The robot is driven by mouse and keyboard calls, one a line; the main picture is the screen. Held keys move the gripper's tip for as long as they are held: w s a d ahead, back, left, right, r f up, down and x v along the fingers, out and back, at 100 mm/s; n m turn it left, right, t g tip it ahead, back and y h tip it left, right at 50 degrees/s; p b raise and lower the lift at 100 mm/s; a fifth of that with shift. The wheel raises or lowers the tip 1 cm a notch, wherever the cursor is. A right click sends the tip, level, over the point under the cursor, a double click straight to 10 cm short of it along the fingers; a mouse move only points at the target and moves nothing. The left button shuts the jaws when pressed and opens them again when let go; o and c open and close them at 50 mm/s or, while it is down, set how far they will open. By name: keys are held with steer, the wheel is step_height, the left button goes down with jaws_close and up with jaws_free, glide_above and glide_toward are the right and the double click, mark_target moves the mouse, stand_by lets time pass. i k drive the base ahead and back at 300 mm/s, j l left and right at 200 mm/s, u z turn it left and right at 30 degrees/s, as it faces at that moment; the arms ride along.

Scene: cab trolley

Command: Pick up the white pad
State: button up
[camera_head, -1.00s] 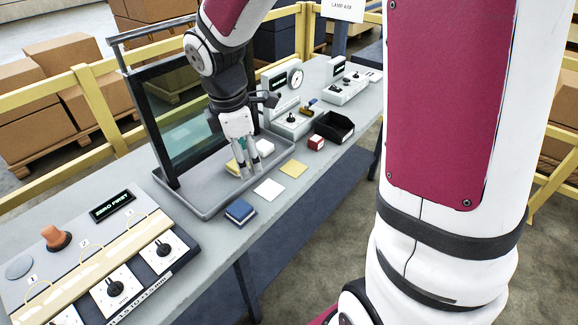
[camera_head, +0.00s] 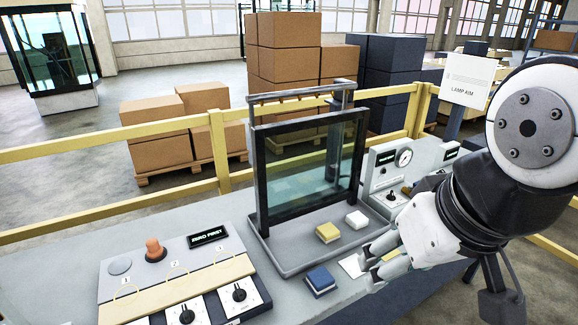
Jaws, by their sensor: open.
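The white pad (camera_head: 357,218) is a small block lying in the grey tray (camera_head: 288,268) at the foot of the glass panel, beside a yellow pad (camera_head: 328,232). Nothing holds it. My gripper (camera_head: 371,268) is open and empty, to the right of and nearer than the white pad in the head view, with its fingers pointing left. The fingers overlap the flat white square (camera_head: 350,265) in the picture. I cannot tell the gripper's height above the table.
A blue pad (camera_head: 320,281) sits on the table in front of the tray. The black-framed glass panel (camera_head: 308,170) stands behind the pads. A control panel (camera_head: 178,280) is at left and a gauge box (camera_head: 396,172) at right.

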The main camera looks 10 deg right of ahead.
mark_target(356, 222)
steer(key=i+l+z, duration=0.25)
steer(key=i+l, duration=0.15)
steer(key=i+l+z, duration=0.25)
steer(key=i+l, duration=0.1)
steer(key=i, duration=0.05)
